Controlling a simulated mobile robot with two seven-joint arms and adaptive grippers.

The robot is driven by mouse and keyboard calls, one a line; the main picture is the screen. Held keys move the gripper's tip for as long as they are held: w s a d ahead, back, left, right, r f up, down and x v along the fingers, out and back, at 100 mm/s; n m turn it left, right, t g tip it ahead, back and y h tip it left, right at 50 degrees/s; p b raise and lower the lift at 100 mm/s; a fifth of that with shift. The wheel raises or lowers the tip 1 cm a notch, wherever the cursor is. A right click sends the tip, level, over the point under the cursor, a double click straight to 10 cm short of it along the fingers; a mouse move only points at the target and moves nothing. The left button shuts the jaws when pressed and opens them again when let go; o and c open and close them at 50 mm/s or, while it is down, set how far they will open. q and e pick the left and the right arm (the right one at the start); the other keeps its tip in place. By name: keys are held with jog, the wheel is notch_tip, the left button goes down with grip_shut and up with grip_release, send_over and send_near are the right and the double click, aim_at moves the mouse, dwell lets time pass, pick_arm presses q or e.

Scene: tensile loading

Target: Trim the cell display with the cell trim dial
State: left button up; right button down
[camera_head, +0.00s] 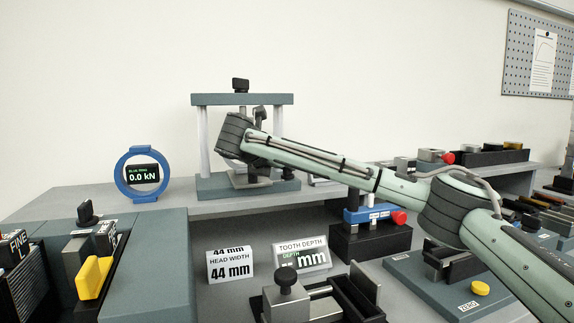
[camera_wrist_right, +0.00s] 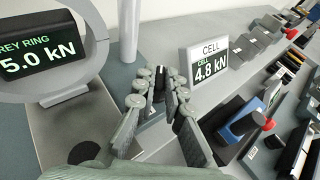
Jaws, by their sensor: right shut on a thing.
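The cell display (camera_wrist_right: 210,65) stands right of my right gripper in the right wrist view and reads 4.8 kN. My right gripper (camera_wrist_right: 159,92) is shut on a small dark knob, the cell trim dial (camera_wrist_right: 159,82), which shows between its fingers. The fingers hide most of the dial and its base. In the head view my right arm reaches in from the right to the test frame (camera_head: 243,99) and hides the fingertips. My left gripper is not in view.
A grey ring display (camera_wrist_right: 40,48) reads 5.0 kN, left of my right gripper. A blue ring display (camera_head: 142,174) reads 0.0 kN on the bench. Frame posts (camera_wrist_right: 129,30) stand close to the hand. A block with a blue part and red knob (camera_wrist_right: 245,122) is at right.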

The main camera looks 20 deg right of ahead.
jog(key=m+g+h, duration=0.2)
jog(key=m, duration=0.1)
jog(key=shift+w+a+f+g, duration=0.1)
jog(key=shift+a+g, duration=0.15)
jog(key=shift+g, duration=0.15)
jog(key=shift+w+m+g+h, duration=0.15)
jog(key=shift+m+g+h, duration=0.65)
jog(key=shift+m+g, duration=0.8)
jog(key=c, duration=1.6)
grip_release()
